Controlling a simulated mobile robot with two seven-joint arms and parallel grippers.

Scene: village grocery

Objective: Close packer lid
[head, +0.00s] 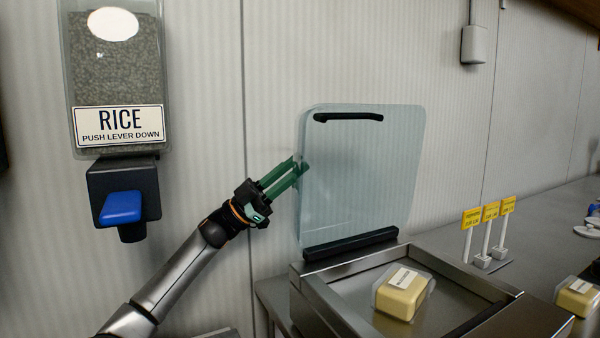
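The packer (345,312) is a metal box with an open top at the lower right. Its clear lid (365,170) stands upright on a black hinge bar at the back, with a black handle (348,116) along its top edge. A yellow block in clear wrap with a white label (402,293) lies inside the packer. My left gripper (298,168) has green fingers and is at the lid's left edge, its tips close to or touching it. The fingers look parallel with a narrow gap, and whether they hold anything cannot be told. My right gripper is not in view.
A rice dispenser (117,75) with a blue lever (121,207) hangs on the wall at left. Yellow price tags (490,212) on stands and another wrapped yellow block (577,297) are on the counter (540,225) at right. The wall is close behind the lid.

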